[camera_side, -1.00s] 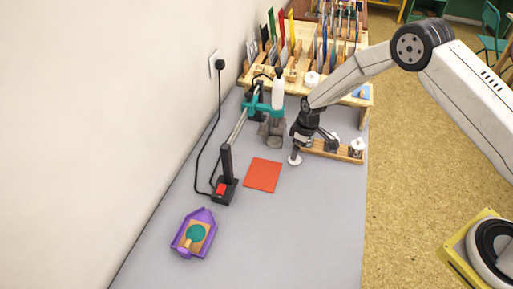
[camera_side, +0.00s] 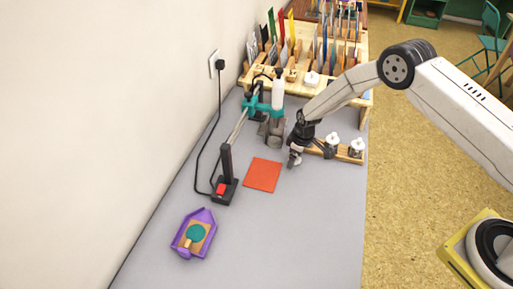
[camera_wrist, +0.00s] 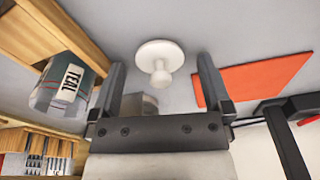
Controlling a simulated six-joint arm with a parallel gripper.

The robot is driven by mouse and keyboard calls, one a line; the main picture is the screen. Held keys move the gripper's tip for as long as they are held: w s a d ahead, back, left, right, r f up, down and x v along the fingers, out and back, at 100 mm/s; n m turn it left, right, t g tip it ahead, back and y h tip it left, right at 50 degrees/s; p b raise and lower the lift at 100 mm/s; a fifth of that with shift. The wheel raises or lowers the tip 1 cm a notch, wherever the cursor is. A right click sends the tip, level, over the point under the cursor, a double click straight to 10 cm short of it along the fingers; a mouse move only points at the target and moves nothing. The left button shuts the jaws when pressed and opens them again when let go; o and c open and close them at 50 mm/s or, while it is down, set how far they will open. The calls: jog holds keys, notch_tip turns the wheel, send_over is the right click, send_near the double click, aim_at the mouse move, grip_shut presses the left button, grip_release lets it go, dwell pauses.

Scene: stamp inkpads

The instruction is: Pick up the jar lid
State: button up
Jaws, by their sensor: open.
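The jar lid (camera_wrist: 160,60) is a white disc with a round knob, lying knob up on the grey table in the wrist view. My gripper (camera_wrist: 159,66) is open, with one finger on each side of the knob's line and clear space at both sides. In the side view my gripper (camera_side: 295,159) is low over the table, and the lid is hidden behind it. A glass jar labelled TEAL (camera_wrist: 68,88) stands left of the lid in the wrist view.
A wooden rack (camera_side: 342,155) with white-topped jars stands just right of my gripper. An orange-red sheet (camera_side: 263,174) lies to its left. A black-and-teal stand (camera_side: 228,165) is beyond the sheet.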

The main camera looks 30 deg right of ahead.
jog(key=c, duration=1.3)
jog(key=shift+o, duration=0.2)
jog(key=shift+r, duration=0.15)
jog(key=shift+r, duration=0.8)
jog(key=s+d+r, duration=0.1)
jog(key=s+r, duration=1)
jog(key=s, duration=0.3)
